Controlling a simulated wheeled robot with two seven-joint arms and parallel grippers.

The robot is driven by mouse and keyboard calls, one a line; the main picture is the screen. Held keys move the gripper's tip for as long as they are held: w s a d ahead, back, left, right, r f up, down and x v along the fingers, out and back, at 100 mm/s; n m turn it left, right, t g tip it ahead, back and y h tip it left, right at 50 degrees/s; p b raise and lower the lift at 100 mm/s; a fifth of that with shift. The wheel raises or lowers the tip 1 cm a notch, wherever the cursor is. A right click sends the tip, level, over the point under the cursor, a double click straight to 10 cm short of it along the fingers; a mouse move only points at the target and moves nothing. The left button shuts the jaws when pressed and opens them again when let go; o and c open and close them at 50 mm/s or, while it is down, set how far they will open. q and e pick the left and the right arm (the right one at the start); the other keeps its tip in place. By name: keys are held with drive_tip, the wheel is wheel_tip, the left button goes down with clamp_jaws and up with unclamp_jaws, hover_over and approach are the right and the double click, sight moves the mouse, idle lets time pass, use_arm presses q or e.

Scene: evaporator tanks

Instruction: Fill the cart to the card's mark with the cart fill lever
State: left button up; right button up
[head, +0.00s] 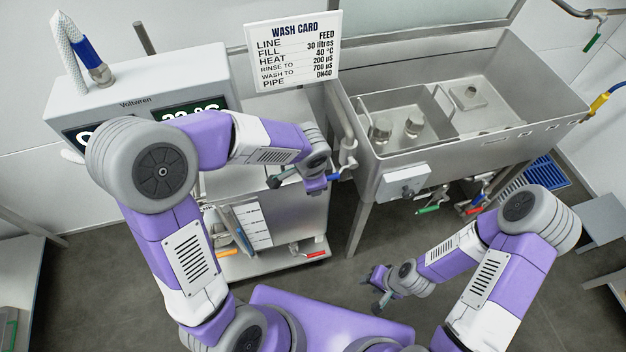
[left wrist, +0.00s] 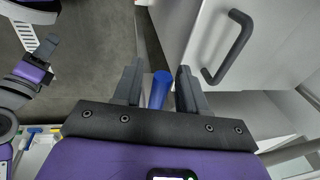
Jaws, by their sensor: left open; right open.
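The white wash card (head: 292,52) stands behind the cart and reads FILL 30 litres. The steel cart (head: 290,215) has a scale with marks (head: 257,224) on its front; I cannot read its level. A blue lever handle (head: 334,177) shows beside my left gripper (head: 318,184). In the left wrist view the blue handle (left wrist: 160,88) lies between the open fingers of my left gripper (left wrist: 156,88), not clamped. I cannot tell whether the fingers touch it. My right gripper (head: 380,287) is open and empty above the floor, low in the middle.
A steel sink tank (head: 470,110) stands right of the cart, with red and green handled valves below. A control box with displays (head: 190,107) is partly hidden by my left arm. A red-handled valve (head: 316,254) is low on the cart. A dark bar handle (left wrist: 229,47) is near my left gripper.

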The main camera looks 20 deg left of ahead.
use_arm(q)
drive_tip(key=p+v, duration=0.2)
drive_tip(key=v, duration=0.5)
drive_tip(key=shift+r+p, duration=0.3)
drive_tip(key=shift+p, duration=0.05)
